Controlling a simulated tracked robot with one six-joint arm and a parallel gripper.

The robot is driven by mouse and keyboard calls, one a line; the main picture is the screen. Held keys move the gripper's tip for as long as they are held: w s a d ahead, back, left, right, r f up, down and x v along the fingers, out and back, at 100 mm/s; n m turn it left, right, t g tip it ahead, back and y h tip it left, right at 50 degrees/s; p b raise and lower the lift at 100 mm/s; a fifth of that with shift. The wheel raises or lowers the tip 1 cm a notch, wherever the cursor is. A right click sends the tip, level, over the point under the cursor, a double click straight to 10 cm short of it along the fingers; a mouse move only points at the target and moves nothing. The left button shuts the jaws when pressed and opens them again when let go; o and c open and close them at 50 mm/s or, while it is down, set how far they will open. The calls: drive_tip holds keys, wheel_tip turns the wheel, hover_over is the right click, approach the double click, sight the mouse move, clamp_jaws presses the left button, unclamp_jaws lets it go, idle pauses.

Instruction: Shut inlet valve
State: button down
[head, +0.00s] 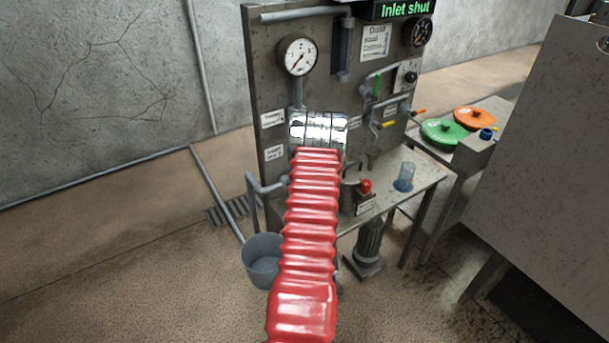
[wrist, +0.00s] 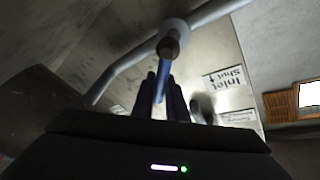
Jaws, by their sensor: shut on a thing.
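In the wrist view, the two dark fingers of my gripper (wrist: 163,80) are shut on a blue lever handle (wrist: 161,87). The lever runs up to a round grey valve body (wrist: 168,45) on a grey pipe (wrist: 130,72). A white label (wrist: 228,86) beside it, upside down in this view, reads "Inlet" and "Shut" with an arrow. In the head view, my red bellows-covered arm reaches to the panel and hides the gripper and the blue lever. A lit green sign (head: 405,9) on top of the panel reads "Inlet shut".
A clear cup (head: 404,176) stands on the bench. A grey bucket (head: 260,262) stands at lower left. Green and orange discs (head: 473,118) lie at right.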

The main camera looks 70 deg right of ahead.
drive_tip(key=c, duration=1.7)
unclamp_jaws()
drive_tip(key=shift+s+f, duration=0.1)
drive_tip(key=shift+s, duration=0.05)
drive_tip(key=shift+c, duration=0.2)
drive_tip(key=shift+a, duration=0.1)
drive_tip(key=v, duration=1.3)
drive_tip(key=shift+s+a, duration=0.15)
drive_tip(key=shift+a, duration=0.1)
drive_tip(key=shift+f, duration=0.1)
